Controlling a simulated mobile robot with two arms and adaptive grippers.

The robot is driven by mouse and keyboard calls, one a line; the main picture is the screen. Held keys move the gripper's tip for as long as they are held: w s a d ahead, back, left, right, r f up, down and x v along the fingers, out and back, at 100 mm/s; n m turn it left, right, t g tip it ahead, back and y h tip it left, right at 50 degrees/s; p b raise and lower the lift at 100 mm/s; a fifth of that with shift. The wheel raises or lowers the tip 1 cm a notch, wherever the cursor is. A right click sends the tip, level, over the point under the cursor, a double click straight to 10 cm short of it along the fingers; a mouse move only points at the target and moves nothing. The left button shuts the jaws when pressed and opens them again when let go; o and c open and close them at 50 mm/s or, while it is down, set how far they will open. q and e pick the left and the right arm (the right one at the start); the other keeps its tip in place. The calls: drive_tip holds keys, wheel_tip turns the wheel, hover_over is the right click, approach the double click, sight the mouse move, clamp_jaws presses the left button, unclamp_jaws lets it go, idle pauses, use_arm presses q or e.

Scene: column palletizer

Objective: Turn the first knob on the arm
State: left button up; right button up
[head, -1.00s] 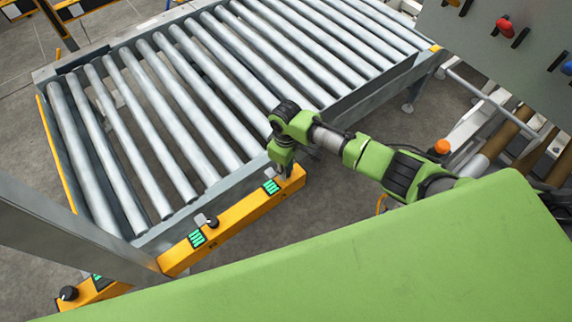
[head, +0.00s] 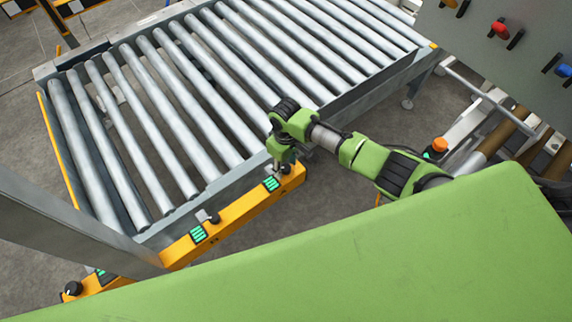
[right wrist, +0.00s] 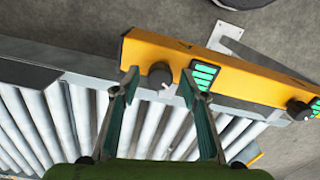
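The yellow arm (head: 238,208) runs along the near side of the roller conveyor, with dark knobs and green-lit displays on it. My right gripper (head: 281,172) is at its right end, by a display (head: 271,184), and hides the end knob in the head view. In the right wrist view my right gripper (right wrist: 159,76) is open, its fingers on either side of that dark knob (right wrist: 158,73); I cannot tell if they touch it. A middle knob (head: 213,218) and a far-left knob (head: 72,288) also show. My left gripper is not in view.
The roller conveyor (head: 188,110) fills the area behind the yellow arm. A grey beam (head: 70,235) crosses at left. A grey panel (head: 480,45) with a red knob (head: 499,29) and a blue knob (head: 565,70) stands at upper right.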

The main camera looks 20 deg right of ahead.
sight(286, 167)
drive_tip(key=shift+r, duration=0.1)
wheel_tip(286, 167, up, 12)
idle(0.7)
idle(0.3)
